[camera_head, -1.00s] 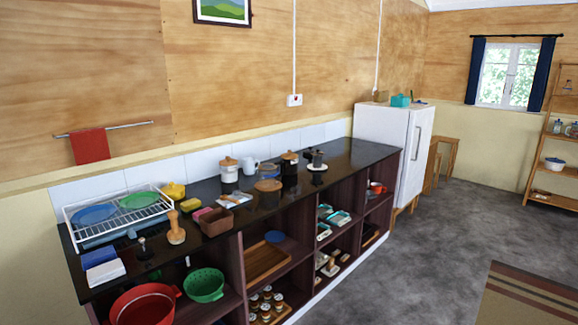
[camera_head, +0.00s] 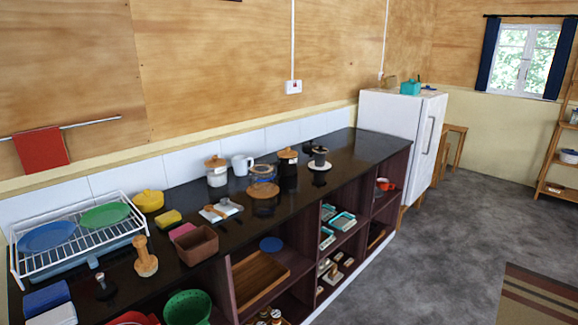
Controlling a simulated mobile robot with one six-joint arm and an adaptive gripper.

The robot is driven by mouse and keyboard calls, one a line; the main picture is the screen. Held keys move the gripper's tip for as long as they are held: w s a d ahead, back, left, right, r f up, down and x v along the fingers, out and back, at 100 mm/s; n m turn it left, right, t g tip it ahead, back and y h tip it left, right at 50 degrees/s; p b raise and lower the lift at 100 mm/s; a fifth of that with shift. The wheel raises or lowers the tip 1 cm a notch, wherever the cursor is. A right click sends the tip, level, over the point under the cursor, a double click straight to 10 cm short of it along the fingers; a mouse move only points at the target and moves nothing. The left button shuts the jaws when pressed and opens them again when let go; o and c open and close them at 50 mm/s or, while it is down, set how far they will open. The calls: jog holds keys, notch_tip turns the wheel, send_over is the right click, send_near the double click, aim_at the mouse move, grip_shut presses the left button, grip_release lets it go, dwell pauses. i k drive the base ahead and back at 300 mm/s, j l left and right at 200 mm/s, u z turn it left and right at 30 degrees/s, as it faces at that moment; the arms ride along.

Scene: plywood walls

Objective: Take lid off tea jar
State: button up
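Two lidded jars stand upright at the back of the black counter (camera_head: 330,160). One is a white jar (camera_head: 217,178) with a wooden lid (camera_head: 215,162) on top. The other is a dark jar (camera_head: 288,170) with a wooden lid (camera_head: 287,154) on top. I cannot read a label, so I cannot tell which is the tea jar. A low glass-like container (camera_head: 263,173) sits between them, with a round brown wooden piece (camera_head: 264,191) in front. My gripper is not in view.
A white mug (camera_head: 242,165) stands between the jars. A dark pot (camera_head: 320,156) stands right of the dark jar. A dish rack (camera_head: 80,237), wooden box (camera_head: 196,246) and wooden tool (camera_head: 145,261) occupy the left. Floor (camera_head: 440,240) is clear in front; a white fridge (camera_head: 402,135) is at the right end.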

aim_at(287, 153)
jog(key=i+z, duration=0.25)
jog(key=i, duration=0.3)
jog(key=i+z, duration=0.25)
jog(key=i, duration=0.3)
jog(key=i+j+z, duration=0.1)
jog(key=i+z, duration=0.15)
jog(key=i, duration=0.25)
jog(key=i+j+z, duration=0.25)
jog(key=i, duration=0.3)
jog(key=i+u, duration=0.45)
jog(key=i+l+u, duration=0.2)
jog(key=i+u, duration=0.25)
jog(key=i+j+u, duration=0.2)
jog(key=u, duration=0.25)
jog(key=i+j+u, duration=0.1)
jog(key=i+u, duration=0.2)
jog(key=u, duration=0.15)
